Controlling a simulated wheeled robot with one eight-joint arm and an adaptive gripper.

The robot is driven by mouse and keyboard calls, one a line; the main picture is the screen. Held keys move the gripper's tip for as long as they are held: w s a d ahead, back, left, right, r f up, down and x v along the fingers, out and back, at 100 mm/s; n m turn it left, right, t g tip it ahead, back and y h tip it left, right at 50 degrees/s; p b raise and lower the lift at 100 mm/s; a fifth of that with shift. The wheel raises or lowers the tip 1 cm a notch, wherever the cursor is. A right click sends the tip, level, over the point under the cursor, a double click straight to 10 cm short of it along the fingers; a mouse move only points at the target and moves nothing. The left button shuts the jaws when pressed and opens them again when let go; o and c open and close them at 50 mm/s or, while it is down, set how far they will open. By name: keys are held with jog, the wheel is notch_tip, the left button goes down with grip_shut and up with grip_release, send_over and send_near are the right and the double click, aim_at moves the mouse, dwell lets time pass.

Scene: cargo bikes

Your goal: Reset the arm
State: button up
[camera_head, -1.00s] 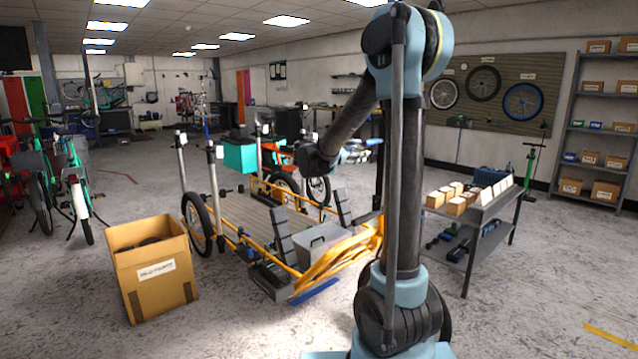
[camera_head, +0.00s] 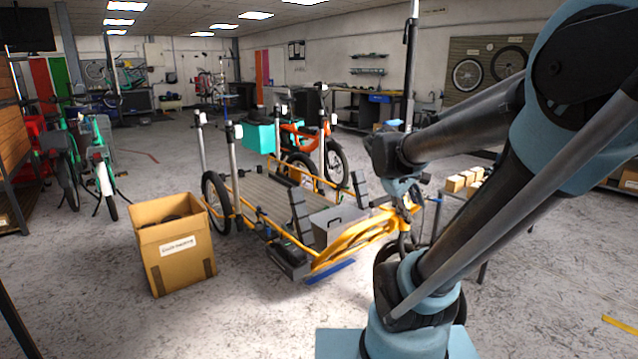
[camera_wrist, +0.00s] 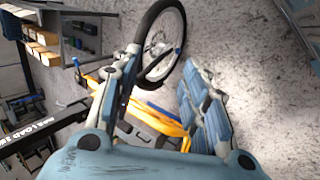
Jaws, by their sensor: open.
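My arm rises from the bottom of the head view, bends at an elbow on the right and reaches back toward the middle. Its wrist end hangs in front of the yellow cargo bike (camera_head: 352,240). My gripper (camera_wrist: 160,62) shows in the wrist view with its two fingers spread and nothing between them. Behind the fingers are a black bike wheel (camera_wrist: 180,35) and part of the yellow frame (camera_wrist: 160,120). In the head view the fingers are small and partly lost against the bike, so their distance from it is unclear.
A cardboard box (camera_head: 180,250) stands on the floor left of the cargo bike. A grey trolley with small boxes (camera_head: 457,182) is partly hidden behind my arm. An orange bike (camera_head: 318,140) stands behind. The floor at front left is clear.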

jog(key=s+a+f+m+g+y, duration=0.1)
jog(key=s+a+f+m+y, duration=0.4)
jog(key=s, duration=0.8)
jog(key=a+f+m, duration=0.1)
jog(key=a+f, duration=0.2)
jog(key=f, duration=0.1)
jog(key=shift+s+f+m+y, duration=0.3)
jog(key=shift+f+y, duration=0.1)
jog(key=shift+w+a+f, duration=0.1)
jog(key=shift+w+f, duration=0.1)
jog(key=shift+w, duration=0.25)
